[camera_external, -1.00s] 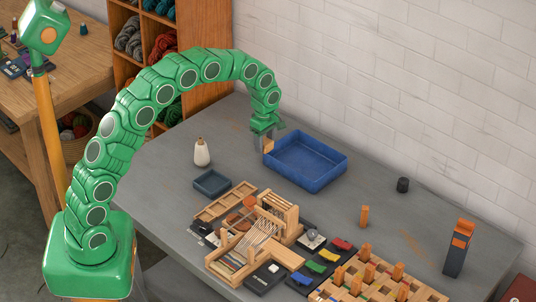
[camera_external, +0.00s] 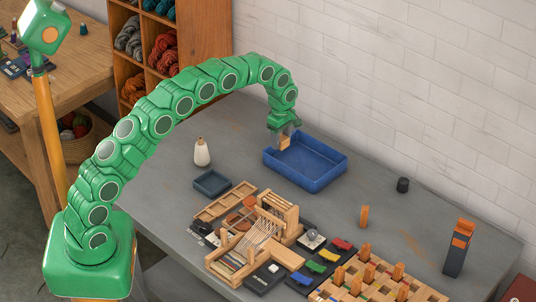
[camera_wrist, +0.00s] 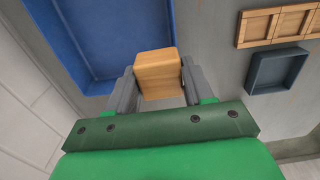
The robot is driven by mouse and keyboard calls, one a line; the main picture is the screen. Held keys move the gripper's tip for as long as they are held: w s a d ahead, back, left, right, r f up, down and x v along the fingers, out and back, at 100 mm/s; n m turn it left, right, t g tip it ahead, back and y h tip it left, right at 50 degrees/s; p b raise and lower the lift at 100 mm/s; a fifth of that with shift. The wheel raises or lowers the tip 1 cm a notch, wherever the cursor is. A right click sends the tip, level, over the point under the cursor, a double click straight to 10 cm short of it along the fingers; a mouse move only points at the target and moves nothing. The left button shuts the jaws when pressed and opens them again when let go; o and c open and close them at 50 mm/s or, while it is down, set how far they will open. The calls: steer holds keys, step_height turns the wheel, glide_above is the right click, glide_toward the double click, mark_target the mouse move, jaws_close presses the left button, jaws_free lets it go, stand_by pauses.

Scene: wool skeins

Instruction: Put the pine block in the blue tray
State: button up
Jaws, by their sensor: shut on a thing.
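My gripper (camera_external: 284,140) is shut on the pine block (camera_wrist: 158,72), a pale wooden block held between the grey fingers. In the external view the pine block (camera_external: 285,143) shows small at the fingertips, over the left end of the blue tray (camera_external: 322,180). In the wrist view the blue tray (camera_wrist: 88,72) lies below and beyond the block, at the upper left. I cannot tell exactly how high the block is above the tray floor. The tray's visible floor is empty.
A white bottle (camera_external: 202,152) and a small dark tray (camera_external: 211,183) stand left of the blue tray. A wooden loom (camera_external: 262,225) and pegged boards fill the front. A black cylinder (camera_external: 403,185) stands right of the tray. A white brick wall (camera_external: 400,80) rises behind.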

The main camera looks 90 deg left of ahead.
steer(key=shift+w+a+f, duration=0.55)
steer(key=shift+w+a, duration=0.15)
steer(key=shift+w, duration=0.2)
steer(key=shift+w+a+f, duration=0.15)
steer(key=shift+f, duration=0.3)
glide_above(295, 161)
steer(key=shift+f, duration=2.2)
steer(key=shift+w+a+f, duration=0.1)
steer(key=shift+a+f, duration=0.05)
steer(key=shift+f, duration=1.6)
steer(key=o, duration=1.1)
steer(key=shift+f, duration=0.1)
